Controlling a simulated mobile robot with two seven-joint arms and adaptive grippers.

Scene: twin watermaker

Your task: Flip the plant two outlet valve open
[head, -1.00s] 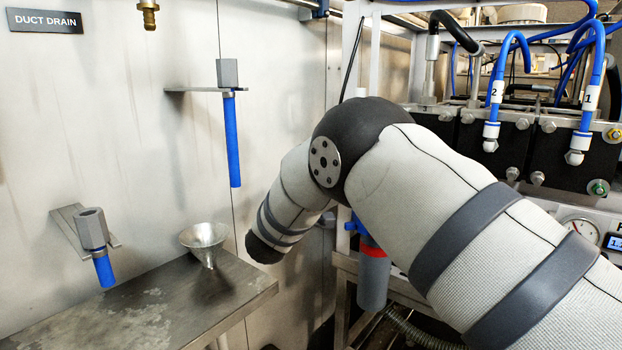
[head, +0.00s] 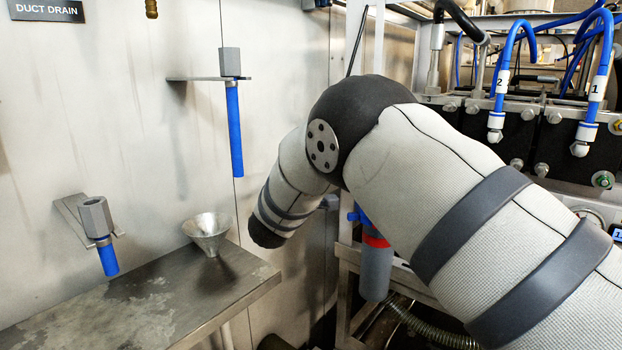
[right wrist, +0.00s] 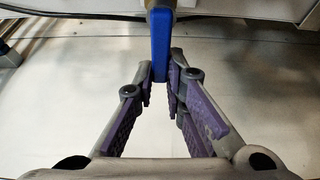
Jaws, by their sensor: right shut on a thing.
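In the right wrist view a blue handle (right wrist: 160,45) hangs from a grey fitting at the top edge. My right gripper (right wrist: 160,85) is shut on its lower end, with one purple-padded finger on each side. In the head view my right arm crosses the middle and hides that gripper and the handle it holds. Two blue hoses there carry the labels 2 (head: 502,82) and 1 (head: 597,88). No label shows on the held handle, so I cannot tell its plant number. My left gripper is not in view.
A blue-sleeved hex fitting (head: 234,125) hangs from a wall bracket; another (head: 107,258) sits lower left. A metal funnel (head: 207,232) stands over a steel bench (head: 150,310). A grey cylinder with a red band (head: 376,270) hangs close to my arm. Black blocks (head: 520,135) fill the right.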

